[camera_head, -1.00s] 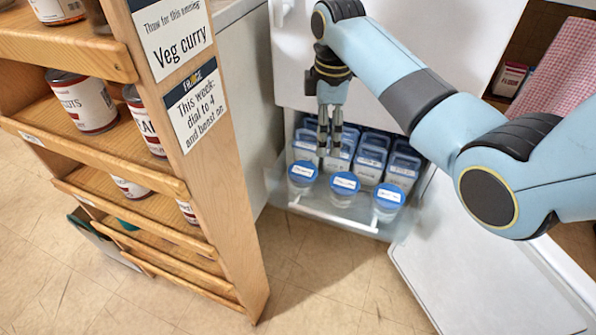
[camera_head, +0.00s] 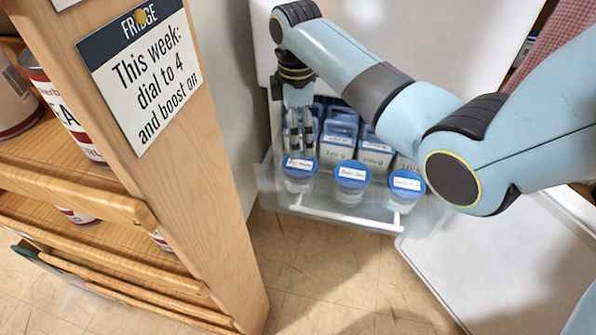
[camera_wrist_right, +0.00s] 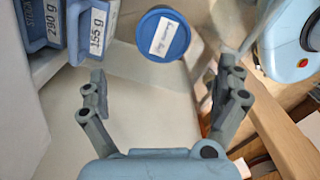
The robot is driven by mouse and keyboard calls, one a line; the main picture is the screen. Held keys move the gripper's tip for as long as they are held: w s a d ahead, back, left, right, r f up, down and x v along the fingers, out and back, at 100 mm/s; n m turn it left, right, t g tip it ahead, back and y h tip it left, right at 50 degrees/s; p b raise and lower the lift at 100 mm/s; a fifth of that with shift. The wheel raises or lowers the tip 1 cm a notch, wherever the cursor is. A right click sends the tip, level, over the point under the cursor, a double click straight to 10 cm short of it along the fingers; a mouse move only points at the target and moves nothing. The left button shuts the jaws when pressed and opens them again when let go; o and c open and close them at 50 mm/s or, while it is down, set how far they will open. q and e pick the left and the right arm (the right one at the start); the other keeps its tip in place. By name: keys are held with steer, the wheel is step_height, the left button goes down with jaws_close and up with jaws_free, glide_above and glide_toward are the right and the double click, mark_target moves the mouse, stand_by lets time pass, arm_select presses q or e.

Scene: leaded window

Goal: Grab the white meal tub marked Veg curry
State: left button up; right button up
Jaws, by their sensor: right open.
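Three round whitish tubs with blue lids and white labels stand along the front of an open drawer: left (camera_head: 299,173), middle (camera_head: 351,183) and right (camera_head: 405,190). Their lid writing is too small or blurred to read surely. My right gripper (camera_head: 301,152) is open and points down at the left tub, close to its lid. In the right wrist view a labelled blue lid (camera_wrist_right: 163,36) lies ahead of the open, empty fingers (camera_wrist_right: 165,88), not between them. My left gripper is not in view.
Blue-and-white boxes (camera_head: 337,145) fill the drawer behind the tubs; weights are printed on some (camera_wrist_right: 93,30). The clear drawer front has a white handle (camera_head: 345,217). A wooden can shelf (camera_head: 205,170) with a fridge sign (camera_head: 143,70) stands left. An open white door (camera_head: 490,255) is at right.

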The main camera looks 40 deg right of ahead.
mark_target(300, 163)
steer(key=shift+f, duration=0.5)
step_height(300, 163, down, 6)
steer(key=b, duration=0.2)
steer(key=shift+s+r+b, duration=0.1)
steer(key=shift+r+b, duration=0.05)
steer(key=shift+b, duration=0.25)
steer(key=f+b, duration=0.1)
steer(key=f, duration=0.2)
steer(key=shift+s+d+b, duration=0.2)
steer(key=shift+s+b, duration=0.15)
steer(key=shift+b, duration=0.05)
steer(key=shift+w+f, duration=0.1)
steer(key=shift+f, duration=0.4)
steer(key=shift+f+b, duration=0.15)
steer(key=shift+b, duration=0.15)
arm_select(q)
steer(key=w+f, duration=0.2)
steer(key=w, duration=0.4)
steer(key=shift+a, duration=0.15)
arm_select(e)
steer(key=c, duration=1.5)
